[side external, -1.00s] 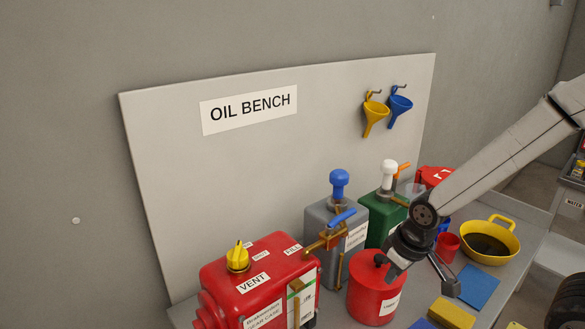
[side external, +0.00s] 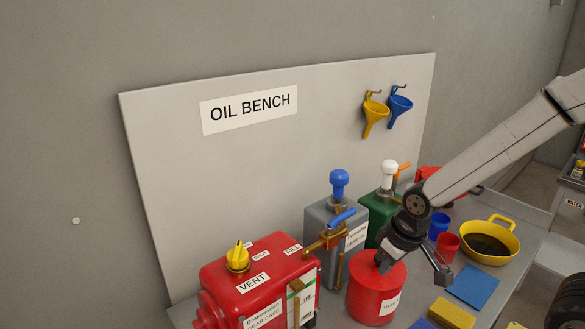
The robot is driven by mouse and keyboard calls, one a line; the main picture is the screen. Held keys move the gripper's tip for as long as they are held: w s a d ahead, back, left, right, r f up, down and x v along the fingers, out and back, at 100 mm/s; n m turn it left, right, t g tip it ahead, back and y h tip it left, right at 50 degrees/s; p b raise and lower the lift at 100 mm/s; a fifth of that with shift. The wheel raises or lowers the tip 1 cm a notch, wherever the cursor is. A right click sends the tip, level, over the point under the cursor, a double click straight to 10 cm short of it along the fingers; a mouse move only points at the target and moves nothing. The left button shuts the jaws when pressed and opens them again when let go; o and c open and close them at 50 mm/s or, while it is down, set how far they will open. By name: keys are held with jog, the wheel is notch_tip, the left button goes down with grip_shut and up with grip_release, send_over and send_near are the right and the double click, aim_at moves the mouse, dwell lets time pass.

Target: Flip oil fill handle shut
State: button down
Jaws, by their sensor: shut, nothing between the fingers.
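The red gear case (side external: 262,272) stands at the front left, with a yellow vent knob (side external: 238,258) and a FILL label on top. A brass spout (side external: 325,240) with a blue lever handle (side external: 343,218) sits by its FILL end, in front of the grey oil can (side external: 322,215). The blue handle slants up to the right. My gripper (side external: 384,264) is shut and empty. It points down over the red lidded pot (side external: 376,296), to the right of and below the blue handle in the picture, apart from it. It hides part of the pot's lid.
A green can (side external: 378,214) with a white cap and orange lever stands behind my gripper. Blue (side external: 438,226) and red (side external: 447,246) cups, a yellow pan (side external: 489,242) of dark oil, a blue cloth (side external: 474,287) and a yellow sponge (side external: 452,313) lie to the right.

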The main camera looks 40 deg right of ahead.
aim_at(342, 220)
jog(key=w+d+r+t, duration=0.1)
jog(key=w+r, duration=1.3)
jog(key=r, duration=0.3)
jog(key=shift+w+d, duration=0.2)
jog(key=shift+d, duration=0.05)
jog(key=x, duration=0.9)
jog(key=shift+w+f, duration=0.25)
jog(key=shift+f, duration=0.1)
jog(key=shift+s+f, duration=0.2)
jog(key=shift+s, duration=0.8)
jog(key=shift+s+f, duration=0.2)
jog(key=shift+s, duration=0.75)
